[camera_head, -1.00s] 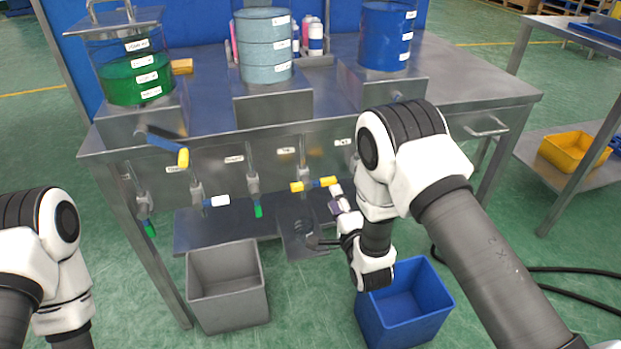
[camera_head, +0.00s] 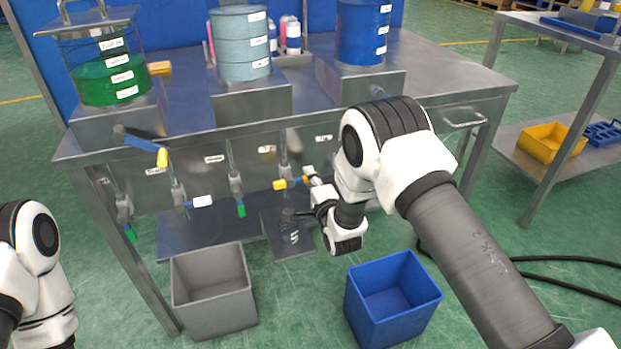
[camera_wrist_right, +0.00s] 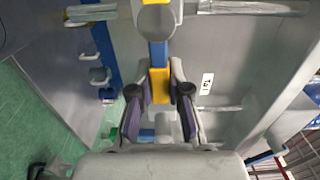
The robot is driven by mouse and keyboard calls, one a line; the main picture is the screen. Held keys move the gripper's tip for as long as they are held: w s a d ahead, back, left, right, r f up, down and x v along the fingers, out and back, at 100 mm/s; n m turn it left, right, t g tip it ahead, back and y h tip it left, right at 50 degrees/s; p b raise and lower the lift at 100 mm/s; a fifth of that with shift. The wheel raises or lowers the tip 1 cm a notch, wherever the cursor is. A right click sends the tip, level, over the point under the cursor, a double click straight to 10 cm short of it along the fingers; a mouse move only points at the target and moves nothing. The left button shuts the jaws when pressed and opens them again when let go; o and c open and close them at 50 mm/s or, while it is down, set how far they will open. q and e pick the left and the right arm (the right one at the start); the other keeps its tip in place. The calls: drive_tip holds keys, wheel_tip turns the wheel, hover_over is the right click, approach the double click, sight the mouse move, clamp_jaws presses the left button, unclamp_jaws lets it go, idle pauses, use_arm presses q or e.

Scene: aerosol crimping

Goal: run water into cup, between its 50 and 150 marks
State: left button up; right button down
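A tap (camera_head: 284,160) on the bench front has a lever with a yellow end (camera_head: 281,184). In the right wrist view the lever (camera_wrist_right: 159,86) shows yellow and blue between my fingers. My right gripper (camera_head: 310,178) is at the lever's right end. In the wrist view my right gripper (camera_wrist_right: 160,106) is open, its purple-padded fingers on either side of the lever, with gaps visible. A dark, see-through cup (camera_head: 290,235) with white marks appears to stand on the steel plate below; my arm is close to it and its water level cannot be read. My left gripper is out of view.
Other taps with green (camera_head: 241,209) and white (camera_head: 202,201) ends hang to the left. A grey bin (camera_head: 212,290) and a blue bin (camera_head: 393,300) stand on the floor. Tanks, one with green liquid (camera_head: 105,80), stand on the bench.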

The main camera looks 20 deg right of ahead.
drive_tip(key=f+m+p, duration=0.1)
drive_tip(key=m, duration=0.1)
drive_tip(key=shift+a+m, duration=0.1)
drive_tip(key=shift+m, duration=0.2)
drive_tip(key=shift+a+f+m, duration=0.15)
drive_tip(key=shift+f+m, duration=0.5)
drive_tip(key=shift+m, duration=0.55)
drive_tip(key=c, duration=1.1)
unclamp_jaws()
drive_tip(key=s, duration=1.2)
drive_tip(key=shift+d, duration=0.2)
